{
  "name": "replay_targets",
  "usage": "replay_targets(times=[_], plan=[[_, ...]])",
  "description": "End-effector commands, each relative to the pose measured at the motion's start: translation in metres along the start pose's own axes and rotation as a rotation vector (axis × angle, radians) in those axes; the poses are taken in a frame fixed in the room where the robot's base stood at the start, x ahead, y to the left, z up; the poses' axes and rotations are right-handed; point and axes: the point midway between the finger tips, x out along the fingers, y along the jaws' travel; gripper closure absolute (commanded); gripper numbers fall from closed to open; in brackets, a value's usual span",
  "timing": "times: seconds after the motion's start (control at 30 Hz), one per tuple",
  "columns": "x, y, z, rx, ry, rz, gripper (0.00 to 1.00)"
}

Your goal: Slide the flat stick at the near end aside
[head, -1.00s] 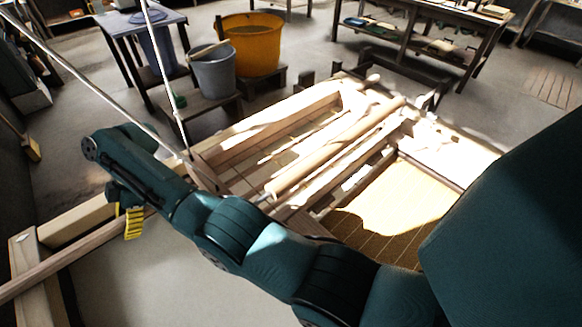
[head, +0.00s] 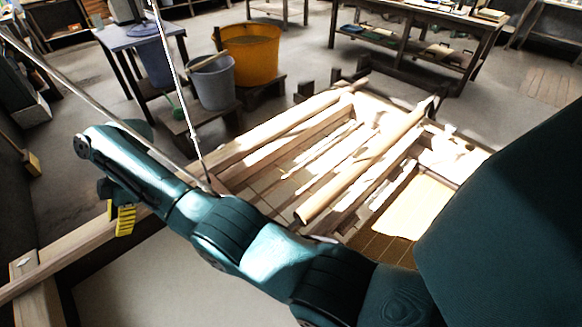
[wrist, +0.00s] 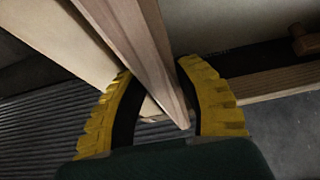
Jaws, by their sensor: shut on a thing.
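The flat stick (wrist: 138,45) is a long narrow wooden piece in the wrist view, running from the top edge down between my fingers. My gripper (wrist: 155,68) has yellow ribbed fingers on both sides of the stick and is shut on it. In the head view, my gripper (head: 125,220) is at the left, seen from the side with one yellow finger showing. A long wooden piece (head: 50,262) runs beside it toward the lower left. The arm hides the part beyond my gripper.
The wooden mould frame (head: 290,125), with a round pole (head: 365,165) lying across it, fills the middle. Cords rise at the left. A grey bucket (head: 212,85) and an orange tub (head: 250,50) stand behind.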

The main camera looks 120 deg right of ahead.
Motion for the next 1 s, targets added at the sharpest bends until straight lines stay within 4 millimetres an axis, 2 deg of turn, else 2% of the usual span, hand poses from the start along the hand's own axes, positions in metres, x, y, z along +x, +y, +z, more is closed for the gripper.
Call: replay_targets(times=[0.17,0.47,0.77,1.0], plan=[[-0.003,-0.010,-0.003,0.001,0.001,-0.001,0.74],[-0.004,-0.047,-0.004,0.001,-0.001,-0.007,0.74],[-0.004,-0.098,-0.003,0.001,-0.002,-0.010,0.74],[-0.004,-0.148,-0.003,0.001,-0.003,-0.010,0.74]])
